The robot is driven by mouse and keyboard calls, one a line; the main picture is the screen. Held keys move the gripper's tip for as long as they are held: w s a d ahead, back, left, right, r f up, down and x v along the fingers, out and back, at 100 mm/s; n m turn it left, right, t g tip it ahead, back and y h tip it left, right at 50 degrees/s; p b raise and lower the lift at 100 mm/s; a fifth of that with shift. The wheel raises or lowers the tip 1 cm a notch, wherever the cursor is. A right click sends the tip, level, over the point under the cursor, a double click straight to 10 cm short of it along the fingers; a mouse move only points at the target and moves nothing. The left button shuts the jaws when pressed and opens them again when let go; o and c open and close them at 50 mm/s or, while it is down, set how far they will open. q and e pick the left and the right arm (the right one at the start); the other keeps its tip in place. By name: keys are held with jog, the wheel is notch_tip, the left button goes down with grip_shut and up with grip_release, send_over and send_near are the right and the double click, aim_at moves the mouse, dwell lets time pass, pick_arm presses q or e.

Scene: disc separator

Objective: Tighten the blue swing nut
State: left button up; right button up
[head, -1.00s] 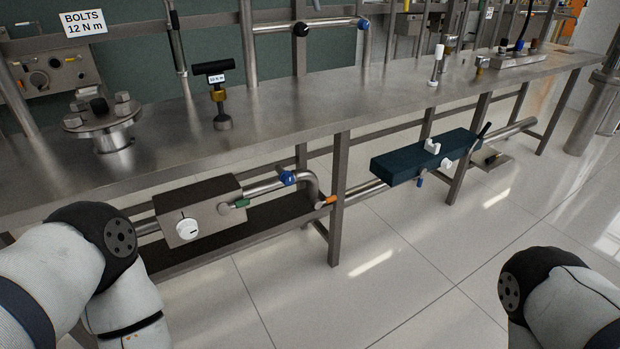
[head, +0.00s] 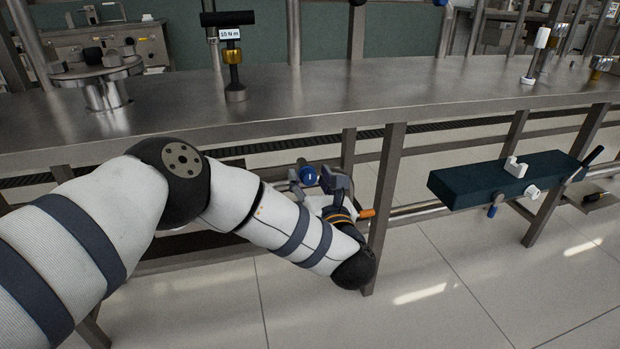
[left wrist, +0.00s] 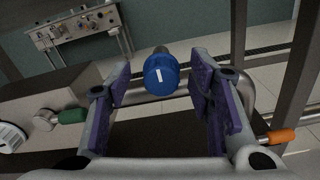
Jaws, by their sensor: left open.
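The blue swing nut (head: 308,174) is a round blue knob with a white mark, on the pipework under the steel bench. In the left wrist view the blue nut (left wrist: 161,74) lies between and a little beyond the purple-padded fingers, with a gap on both sides. My left gripper (left wrist: 160,90) is open and empty. In the head view my left gripper (head: 318,181) is beside the nut and partly hides the pipe. My right gripper is out of view.
An orange handle (left wrist: 277,137) is right of the left gripper, and a green handle (left wrist: 72,116) is left of it. A bench leg (head: 387,195) stands close on the right. The steel bench top (head: 330,95) is above. A dark blue box (head: 470,186) is further right.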

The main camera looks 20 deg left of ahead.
pick_arm(q)
jog(key=shift+x, duration=1.05)
grip_shut()
